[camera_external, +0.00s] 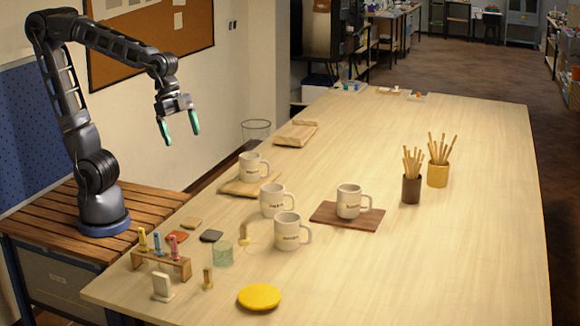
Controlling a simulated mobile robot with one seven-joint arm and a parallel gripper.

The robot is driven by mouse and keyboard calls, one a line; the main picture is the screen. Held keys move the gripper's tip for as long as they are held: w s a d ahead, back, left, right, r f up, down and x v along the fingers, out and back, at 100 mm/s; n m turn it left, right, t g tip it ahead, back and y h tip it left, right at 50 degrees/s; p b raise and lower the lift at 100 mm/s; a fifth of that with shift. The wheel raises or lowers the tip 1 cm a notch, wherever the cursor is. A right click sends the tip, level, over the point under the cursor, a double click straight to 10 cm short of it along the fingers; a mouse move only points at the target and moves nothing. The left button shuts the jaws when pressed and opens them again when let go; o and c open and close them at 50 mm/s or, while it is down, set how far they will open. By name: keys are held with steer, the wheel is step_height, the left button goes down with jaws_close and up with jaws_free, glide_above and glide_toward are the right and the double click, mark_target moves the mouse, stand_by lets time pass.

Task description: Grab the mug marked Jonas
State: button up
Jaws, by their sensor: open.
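Several white mugs with dark lettering stand upright on the table, their handles to the right. One mug (251,165) is on a light wooden board, a second mug (273,201) stands on the bare table, and a third mug (287,232) stands just in front of it. Another mug (349,202) is on a dark brown board (325,214). The lettering is too small and blurred to tell which one says Jonas. My gripper (180,130) is open and empty, its green-tipped fingers pointing down, high up and to the left of all the mugs.
In front are a small wooden rack (160,266) with coloured tools, a green glass (222,254) and a yellow disc (259,297). A brown cup (411,189) and a yellow cup (437,174) hold sticks at right. The table's right side and far middle are clear.

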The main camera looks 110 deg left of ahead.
steer(key=w+f+m+h, duration=0.1)
steer(key=w+f+m, duration=0.3)
steer(key=w, duration=1.3)
steer(key=m+g+h, duration=0.1)
steer(key=m, duration=0.2)
glide_above(291, 248)
steer(key=s+a, duration=0.2)
steer(key=a, duration=0.1)
steer(key=f, duration=1.7)
steer(key=shift+w+a+f, duration=0.1)
steer(key=shift+a, duration=0.1)
steer(key=x, duration=0.3)
steer(key=s+x, duration=0.1)
steer(key=shift+w+d+f, duration=0.1)
steer(key=shift+f, duration=0.4)
steer(key=shift+w+d+f, duration=0.1)
steer(key=shift+w+f, duration=0.05)
steer(key=shift+f, duration=0.25)
steer(key=shift+c, duration=0.3)
